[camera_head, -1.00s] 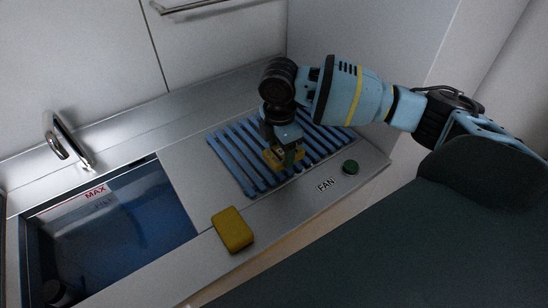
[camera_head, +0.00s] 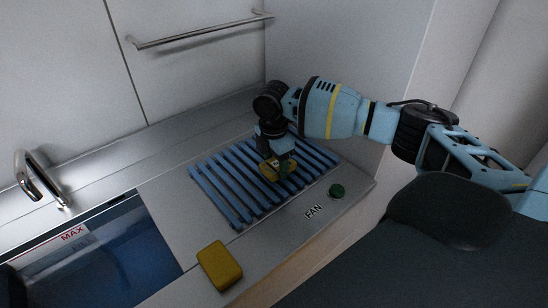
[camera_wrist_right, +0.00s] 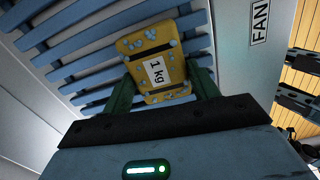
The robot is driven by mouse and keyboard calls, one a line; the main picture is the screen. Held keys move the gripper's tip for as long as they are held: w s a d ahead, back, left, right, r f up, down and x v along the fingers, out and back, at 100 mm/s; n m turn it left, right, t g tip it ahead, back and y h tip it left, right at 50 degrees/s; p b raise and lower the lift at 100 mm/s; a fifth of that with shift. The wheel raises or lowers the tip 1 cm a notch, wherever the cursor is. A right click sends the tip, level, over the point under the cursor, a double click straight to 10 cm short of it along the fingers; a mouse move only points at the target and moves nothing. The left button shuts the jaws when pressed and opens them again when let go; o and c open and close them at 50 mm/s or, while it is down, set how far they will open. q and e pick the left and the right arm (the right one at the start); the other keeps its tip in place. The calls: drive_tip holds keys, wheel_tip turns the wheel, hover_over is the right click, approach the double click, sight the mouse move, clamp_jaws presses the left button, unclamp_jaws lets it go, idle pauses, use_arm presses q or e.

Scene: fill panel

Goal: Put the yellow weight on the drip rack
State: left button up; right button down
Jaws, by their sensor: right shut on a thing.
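The yellow weight (camera_wrist_right: 160,65), marked "1 kg" and speckled with pale spots, is between the green fingers of my right gripper (camera_wrist_right: 163,88) in the right wrist view. In the head view the weight (camera_head: 267,172) shows partly, low over the blue slatted drip rack (camera_head: 225,187). The rack's slats (camera_wrist_right: 65,50) also show behind the weight in the wrist view. My right gripper (camera_head: 279,170) is shut on the weight and points down. I cannot tell whether the weight touches the slats. My left gripper is not in view.
A yellow sponge-like block (camera_head: 219,265) lies on the counter near its front edge. A green button (camera_head: 337,191) sits beside the "FAN" label (camera_head: 314,211). A sink with blue water (camera_head: 120,255) and a tap (camera_head: 40,180) are at left. A wall stands behind the rack.

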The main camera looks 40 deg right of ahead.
sight(273, 165)
drive_tip(key=shift+w+f, duration=0.1)
drive_tip(key=shift+f, duration=0.5)
drive_tip(key=shift+f, duration=0.15)
drive_tip(key=shift+c, duration=2)
unclamp_jaws()
drive_tip(key=shift+f, duration=0.1)
wheel_tip(273, 165, up, 12)
drive_tip(key=shift+a+p, duration=0.3)
drive_tip(key=shift+p, duration=0.05)
